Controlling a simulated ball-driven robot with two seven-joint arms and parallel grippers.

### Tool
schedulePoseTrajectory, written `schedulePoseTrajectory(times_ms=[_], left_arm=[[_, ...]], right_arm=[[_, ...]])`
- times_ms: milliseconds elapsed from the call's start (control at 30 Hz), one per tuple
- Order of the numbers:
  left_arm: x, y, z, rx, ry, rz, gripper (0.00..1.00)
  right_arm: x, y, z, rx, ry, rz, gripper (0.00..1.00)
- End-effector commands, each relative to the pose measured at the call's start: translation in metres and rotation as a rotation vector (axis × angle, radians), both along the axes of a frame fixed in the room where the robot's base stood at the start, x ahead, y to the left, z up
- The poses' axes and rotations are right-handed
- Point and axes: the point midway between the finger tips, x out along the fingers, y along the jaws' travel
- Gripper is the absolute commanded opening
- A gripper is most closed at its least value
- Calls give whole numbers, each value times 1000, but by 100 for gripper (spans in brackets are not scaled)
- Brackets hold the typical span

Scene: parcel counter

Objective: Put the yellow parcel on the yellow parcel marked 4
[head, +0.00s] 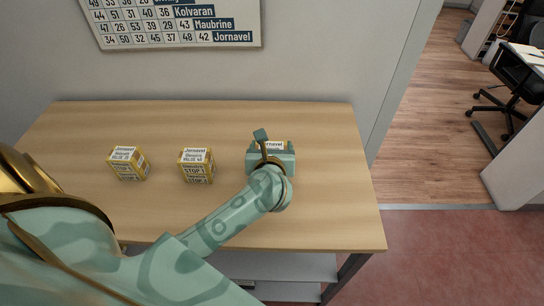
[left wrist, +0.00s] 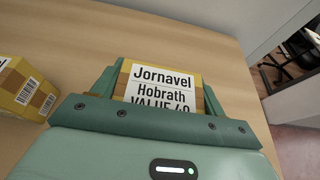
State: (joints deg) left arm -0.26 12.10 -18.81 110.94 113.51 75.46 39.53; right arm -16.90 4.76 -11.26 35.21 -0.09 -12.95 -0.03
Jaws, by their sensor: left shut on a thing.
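My left gripper (head: 270,152) is shut on a yellow parcel (head: 273,145) at the right part of the counter. The left wrist view shows the held parcel (left wrist: 165,85) between both fingers, its white label reading "Jornavel", "Hobrath" and a partly covered "VALUE" line. I cannot tell whether it touches the counter. A second yellow parcel (head: 196,165) stands mid-counter, left of my gripper. A third yellow parcel (head: 128,163) stands farther left. Both have white labels headed "Jornavel"; their smaller print is hard to read. My right gripper is out of view.
The wooden counter (head: 310,205) is bare around the parcels, with free room behind them and along its right side. A parcel (left wrist: 24,90) shows at the left edge of the wrist view. A printed chart (head: 170,20) hangs on the wall. An office chair (head: 515,80) stands far right.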

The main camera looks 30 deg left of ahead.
Motion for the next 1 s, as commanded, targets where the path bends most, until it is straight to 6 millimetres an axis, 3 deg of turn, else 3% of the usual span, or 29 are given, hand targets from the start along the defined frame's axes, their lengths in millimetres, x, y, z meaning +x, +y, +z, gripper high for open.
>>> schedulePoseTrajectory(times_ms=[100, 200, 567, 600, 667, 1000], left_arm=[[2, 1, -22, 3, 4, 0, 46], [2, 1, -31, 1, 2, 0, 46], [1, 1, -34, 0, 0, 1, 46], [1, 1, -35, 0, 1, 1, 75], [1, 1, -34, 0, 0, 1, 92], [1, 1, -30, 1, -1, 1, 94]], right_arm=[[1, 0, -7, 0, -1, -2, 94], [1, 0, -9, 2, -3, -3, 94], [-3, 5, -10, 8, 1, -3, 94], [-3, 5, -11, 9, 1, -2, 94], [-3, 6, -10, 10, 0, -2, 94], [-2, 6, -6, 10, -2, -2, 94]])
